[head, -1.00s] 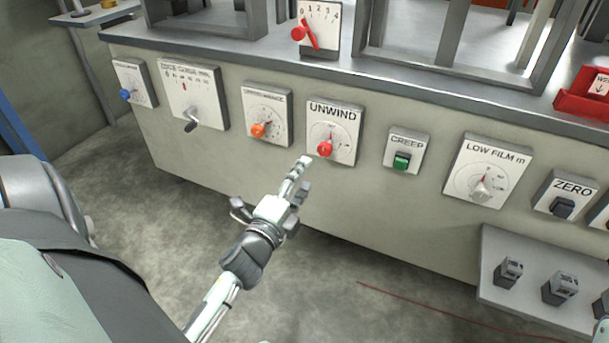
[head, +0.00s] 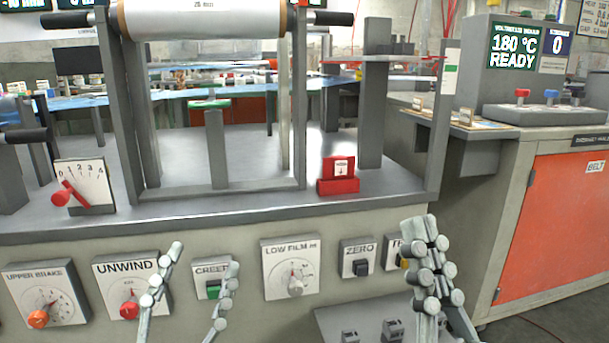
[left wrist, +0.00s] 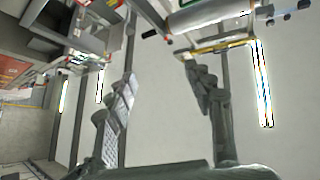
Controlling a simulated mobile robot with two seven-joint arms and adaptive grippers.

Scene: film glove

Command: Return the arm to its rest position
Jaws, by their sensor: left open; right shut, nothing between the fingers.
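My left gripper (head: 205,258) is at the bottom of the head view, its two fingers apart and pointing up. Nothing shows between them. It overlaps the right side of the UNWIND dial plate (head: 116,276) and part of the CREEP plate; the gap to the panel is hard to judge. In the left wrist view the left gripper (left wrist: 160,78) is also open and empty. My right gripper (head: 433,232) is at the lower right, its fingers together with nothing seen between them. It partly covers the yellow-button plate (head: 404,263). The forearms are mostly out of frame.
The panel front carries the upper brake dial (head: 42,290), green CREEP switch (head: 213,289), LOW FILM dial (head: 290,267) and ZERO button (head: 361,267). Above the ledge stand a metal frame with a film roll (head: 200,18), a red lever dial (head: 82,187) and a red holder (head: 338,184).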

